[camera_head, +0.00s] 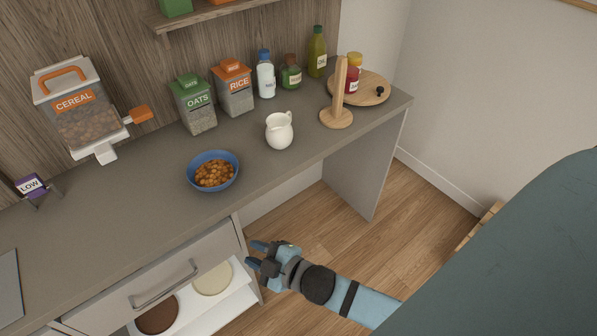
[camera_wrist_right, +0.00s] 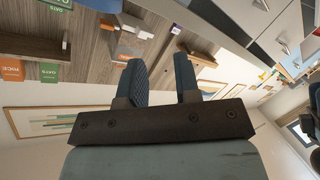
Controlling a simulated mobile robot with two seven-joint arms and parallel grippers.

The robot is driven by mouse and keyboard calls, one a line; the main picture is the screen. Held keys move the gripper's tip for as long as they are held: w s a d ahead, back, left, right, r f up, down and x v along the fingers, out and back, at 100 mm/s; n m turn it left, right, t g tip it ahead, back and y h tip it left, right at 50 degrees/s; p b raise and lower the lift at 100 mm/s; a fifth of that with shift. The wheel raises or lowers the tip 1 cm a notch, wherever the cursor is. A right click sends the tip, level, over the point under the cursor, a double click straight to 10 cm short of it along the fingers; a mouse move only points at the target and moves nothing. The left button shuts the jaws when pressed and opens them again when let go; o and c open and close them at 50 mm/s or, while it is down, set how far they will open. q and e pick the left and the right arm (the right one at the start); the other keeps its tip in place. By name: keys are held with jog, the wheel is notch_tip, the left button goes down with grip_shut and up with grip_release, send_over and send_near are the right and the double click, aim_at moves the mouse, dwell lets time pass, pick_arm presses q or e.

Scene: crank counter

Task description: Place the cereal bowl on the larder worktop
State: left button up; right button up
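The blue cereal bowl (camera_head: 196,181), filled with brown cereal, stands upright on the grey worktop (camera_head: 140,215) in the head view, near its front edge. My right gripper (camera_head: 254,254) is in front of the counter, below and to the right of the bowl and apart from it. In the right wrist view the two fingers (camera_wrist_right: 160,75) are spread with nothing between them. My left gripper is not in view.
The cereal dispenser (camera_head: 85,118) stands at the left. A white jug (camera_head: 279,131), the oats (camera_head: 194,104) and rice (camera_head: 235,89) boxes, bottles and a wooden paper-roll stand (camera_head: 338,115) are to the right. Worktop left of the bowl is clear.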

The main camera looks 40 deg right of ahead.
jog(key=s+d+f+m+g+h, duration=0.3)
jog(key=s+d+f+m+g, duration=0.15)
jog(key=s+f+m, duration=0.5)
notch_tip(320, 180, up, 8)
jog(key=p, duration=0.7)
jog(key=shift+d+f+t, duration=0.15)
jog(key=shift+d+t, duration=0.05)
jog(key=shift+t, duration=0.25)
jog(key=shift+a, duration=0.1)
